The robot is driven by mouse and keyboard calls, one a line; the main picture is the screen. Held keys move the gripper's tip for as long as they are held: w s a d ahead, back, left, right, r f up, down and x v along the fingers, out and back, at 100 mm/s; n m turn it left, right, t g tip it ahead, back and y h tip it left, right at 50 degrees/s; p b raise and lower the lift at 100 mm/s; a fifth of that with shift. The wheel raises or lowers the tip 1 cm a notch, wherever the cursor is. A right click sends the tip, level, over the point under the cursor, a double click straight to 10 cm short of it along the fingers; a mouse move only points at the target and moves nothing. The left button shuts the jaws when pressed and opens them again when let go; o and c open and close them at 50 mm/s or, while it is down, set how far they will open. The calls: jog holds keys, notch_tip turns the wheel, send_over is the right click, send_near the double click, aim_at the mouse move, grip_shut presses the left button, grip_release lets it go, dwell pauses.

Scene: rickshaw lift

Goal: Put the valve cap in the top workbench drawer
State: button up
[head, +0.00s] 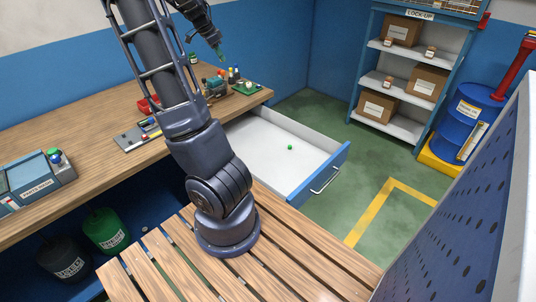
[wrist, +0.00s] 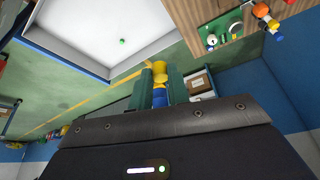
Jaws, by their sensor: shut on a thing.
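The top workbench drawer (head: 268,150) is pulled open, with a white inside and a blue front; it also shows in the wrist view (wrist: 75,38). A small round green piece (head: 290,147) lies on its floor, also seen in the wrist view (wrist: 121,41). My gripper (head: 221,55) is raised above the far end of the workbench, beyond the drawer. Its green fingers (wrist: 160,88) are shut on a small yellow and blue piece (wrist: 160,70). I cannot tell for certain which piece is the valve cap.
The wooden workbench (head: 75,160) carries tools and small coloured items at its far end (head: 235,82). A slatted wooden surface (head: 290,245) lies around my arm's base. A blue perforated panel (head: 460,220) stands at right. Shelves with boxes (head: 405,75) and a blue drum (head: 465,115) stand behind.

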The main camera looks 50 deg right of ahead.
aim_at(255, 151)
jog(key=s+d+f+m+g+y, duration=0.1)
jog(key=s+m, duration=0.1)
jog(key=s, duration=0.6)
jog(key=s+f+m+g, duration=0.1)
jog(key=s+f+m, duration=0.15)
jog(key=s, duration=0.55)
notch_tip(255, 151, down, 40)
jog(key=shift+s+r, duration=0.15)
jog(key=shift+r, duration=0.1)
jog(key=shift+f, duration=0.1)
jog(key=o, duration=0.8)
